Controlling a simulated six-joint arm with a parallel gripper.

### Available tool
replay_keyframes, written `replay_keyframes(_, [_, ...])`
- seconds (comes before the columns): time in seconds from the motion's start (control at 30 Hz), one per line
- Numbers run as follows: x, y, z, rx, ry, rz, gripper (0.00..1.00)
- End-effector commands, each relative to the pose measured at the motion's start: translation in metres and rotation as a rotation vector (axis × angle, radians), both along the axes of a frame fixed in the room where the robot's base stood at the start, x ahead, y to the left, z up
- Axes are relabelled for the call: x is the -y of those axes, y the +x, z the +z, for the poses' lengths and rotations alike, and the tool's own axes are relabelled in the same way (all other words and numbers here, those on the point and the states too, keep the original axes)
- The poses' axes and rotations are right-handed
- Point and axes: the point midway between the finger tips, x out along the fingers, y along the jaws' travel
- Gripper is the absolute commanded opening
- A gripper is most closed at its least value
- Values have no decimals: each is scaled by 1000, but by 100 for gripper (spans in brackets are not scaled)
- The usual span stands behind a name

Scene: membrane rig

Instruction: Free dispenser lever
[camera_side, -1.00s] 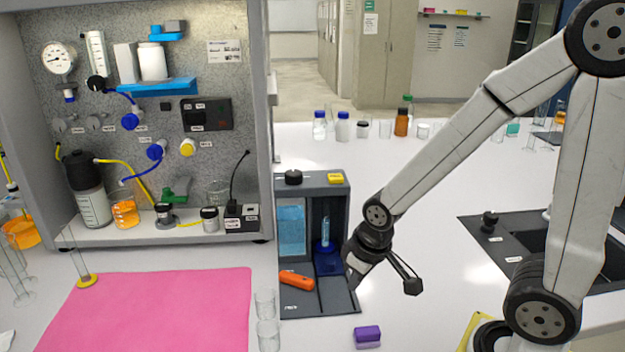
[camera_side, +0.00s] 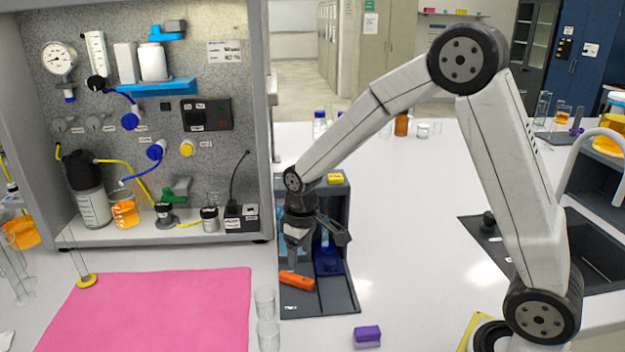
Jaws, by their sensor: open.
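The dispenser (camera_side: 335,298) is a dark grey unit standing on the white bench right of the panel. An orange piece (camera_side: 296,281) lies on the left of its base; I cannot tell whether it is loose or part of the lever. A blue holder (camera_side: 327,260) with a clear vial stands in the right bay. My gripper (camera_side: 315,255) is open in front of the dispenser, its left finger just above the orange piece. I cannot tell whether they touch. My wrist hides most of the left bay and the black knob on top.
A purple block (camera_side: 367,336) lies in front right. The grey panel cabinet (camera_side: 262,120) rises at left.

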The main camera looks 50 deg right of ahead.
Motion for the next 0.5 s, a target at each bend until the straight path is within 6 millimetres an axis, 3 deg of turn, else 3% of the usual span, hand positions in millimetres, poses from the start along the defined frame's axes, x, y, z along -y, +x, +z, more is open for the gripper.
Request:
replay_keyframes(0.23, [2, 38, -11, -51, -2, 58, 68])
replay_keyframes(0.5, [3, 48, -13, -66, -1, 74, 68])
